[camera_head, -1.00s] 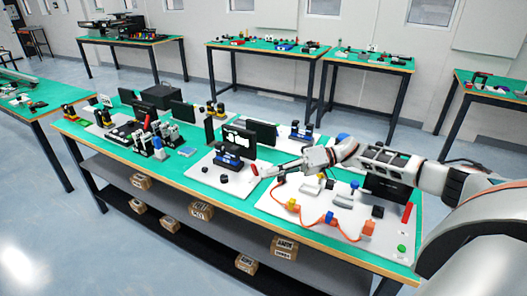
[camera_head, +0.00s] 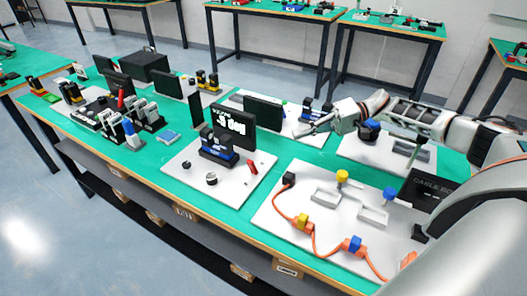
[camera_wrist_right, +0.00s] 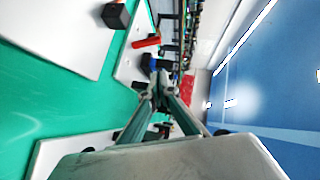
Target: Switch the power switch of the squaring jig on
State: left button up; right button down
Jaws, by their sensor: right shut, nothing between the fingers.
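A white board (camera_head: 215,197) near the middle of the green-topped bench carries a black-and-blue device (camera_head: 219,150), a dark display (camera_head: 234,127) with white characters ending in "deg", and black knobs. I take this to be the squaring jig, though no label confirms it. A small red part (camera_head: 251,167), possibly its power switch, sits tilted at the board's right edge; whether it is on or off cannot be told. My right gripper (camera_head: 305,131) is shut and empty, behind and right of the red part. In the right wrist view the closed fingers (camera_wrist_right: 160,78) show. My left gripper is out of view.
A white board (camera_head: 275,218) in front right holds orange cable, yellow and blue plugs and grey clips. A black cable box (camera_head: 428,190) stands right. A black-and-blue device (camera_head: 314,112) on another board is close to my gripper. Green bench top shows between boards.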

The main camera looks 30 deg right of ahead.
send_near(253, 168)
jog(key=w+a, duration=0.1)
jog(key=w, duration=0.3)
jog(key=w+a+p, duration=0.1)
jog(key=w, duration=0.1)
jog(key=shift+a+r, duration=0.35)
jog(key=shift+r, duration=0.05)
jog(key=shift+s+a+f, duration=0.4)
jog(key=shift+s+a, duration=0.3)
jog(key=shift+a, duration=0.1)
jog(key=shift+s+a+f, duration=0.15)
jog(key=shift+s+a, duration=0.05)
jog(key=shift+a, duration=0.05)
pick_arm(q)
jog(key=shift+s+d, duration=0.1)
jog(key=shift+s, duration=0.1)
pick_arm(e)
jog(key=shift+s+a+f, duration=0.1)
jog(key=shift+a+f, duration=0.1)
jog(key=shift+a, duration=0.1)
pick_arm(q)
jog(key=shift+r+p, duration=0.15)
jog(key=shift+p, duration=0.15)
